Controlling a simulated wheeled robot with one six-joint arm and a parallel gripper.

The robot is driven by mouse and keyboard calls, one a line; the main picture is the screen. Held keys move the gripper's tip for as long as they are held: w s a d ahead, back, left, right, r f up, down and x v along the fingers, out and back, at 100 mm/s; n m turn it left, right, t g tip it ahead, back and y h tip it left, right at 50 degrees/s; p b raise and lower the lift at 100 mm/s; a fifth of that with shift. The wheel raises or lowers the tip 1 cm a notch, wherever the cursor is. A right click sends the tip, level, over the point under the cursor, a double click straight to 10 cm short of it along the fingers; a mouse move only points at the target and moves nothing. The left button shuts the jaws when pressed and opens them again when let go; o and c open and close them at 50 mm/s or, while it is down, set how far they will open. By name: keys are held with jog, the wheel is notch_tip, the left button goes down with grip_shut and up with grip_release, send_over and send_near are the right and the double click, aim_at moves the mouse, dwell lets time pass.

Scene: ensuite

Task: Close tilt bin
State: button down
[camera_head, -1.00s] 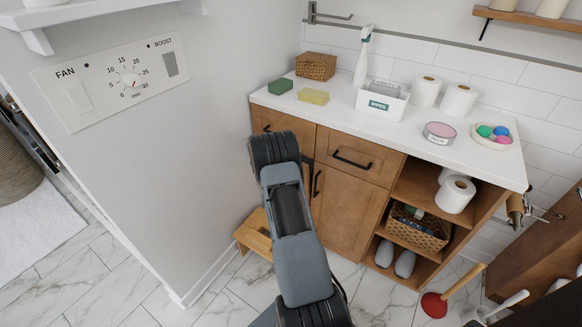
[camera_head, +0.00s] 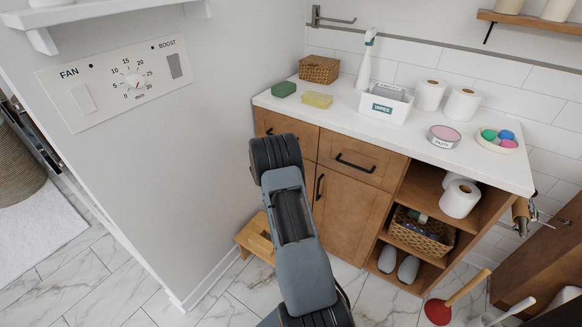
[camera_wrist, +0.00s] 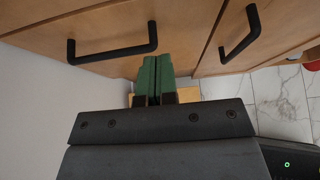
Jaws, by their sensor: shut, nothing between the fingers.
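The tilt bin looks to be the wooden front with the horizontal black handle (camera_wrist: 112,50) at the left of the wrist view; its front (camera_wrist: 100,18) sits beside the wall. In the head view my arm hides most of it. A dark gap shows beside the arm there, but I cannot tell how far the bin is tilted. My gripper (camera_wrist: 155,72) shows green fingertips, shut and empty, close to the wooden front near the handle's right end. I cannot tell whether they touch it. In the head view my gripper is hidden behind my arm.
The cabinet door (camera_head: 350,215) to the right has a vertical black handle (camera_wrist: 240,32). A wooden stool (camera_head: 256,238) stands low by the wall (camera_head: 190,190) at left. The white counter (camera_head: 400,135) carries wipes, sponges and rolls. A red plunger (camera_head: 438,311) stands at lower right.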

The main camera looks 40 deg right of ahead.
jog(key=r+p+v, duration=0.1)
jog(key=v, duration=1)
jog(key=s+a+r+m+g+y+p, duration=0.2)
jog(key=s+a+m+g+y, duration=0.3)
jog(key=s+m, duration=0.6)
jog(key=s+a+r+m+t+y+p, duration=0.3)
jog(key=s+a+r+m+p, duration=0.1)
jog(key=a+r, duration=0.7)
jog(key=s+a+r+m+t+y+p, duration=0.2)
jog(key=s+a+r+m+p, duration=0.3)
jog(key=a+r, duration=0.7)
jog(key=shift+s+r+m+t+y+p, duration=0.35)
jog(key=shift+s+r+y+p, duration=0.5)
jog(key=shift+s+p, duration=0.3)
